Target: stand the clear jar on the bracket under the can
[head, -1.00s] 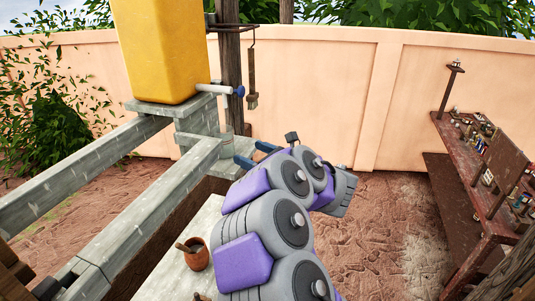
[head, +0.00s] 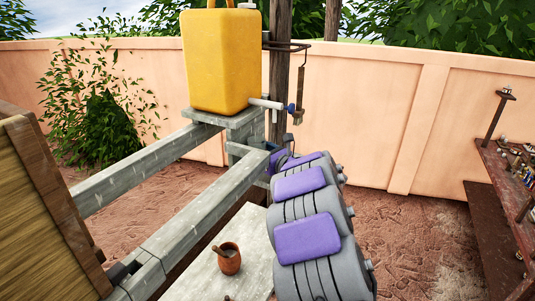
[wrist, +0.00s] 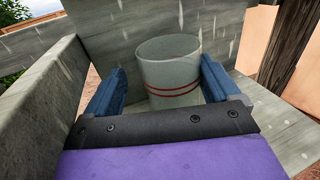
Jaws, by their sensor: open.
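The clear jar (wrist: 168,72), with red bands round it, stands upright on a grey surface, the bracket (wrist: 275,125), in the wrist view. My gripper (wrist: 163,80) is open, with one blue finger on each side of the jar. I cannot tell whether the fingers touch it. The jar's lower part is hidden behind the gripper body. In the head view, the yellow can (head: 222,62) sits on a grey ledge, with its tap (head: 268,104) pointing right. My arm hides the jar and the fingertips there.
Long grey beams (head: 205,215) run from the lower left to the can's support. A dark post (head: 279,80) stands behind the tap. A brown clay cup (head: 229,258) stands on a pale slab (head: 250,228) below. A wall (head: 400,120) closes the back.

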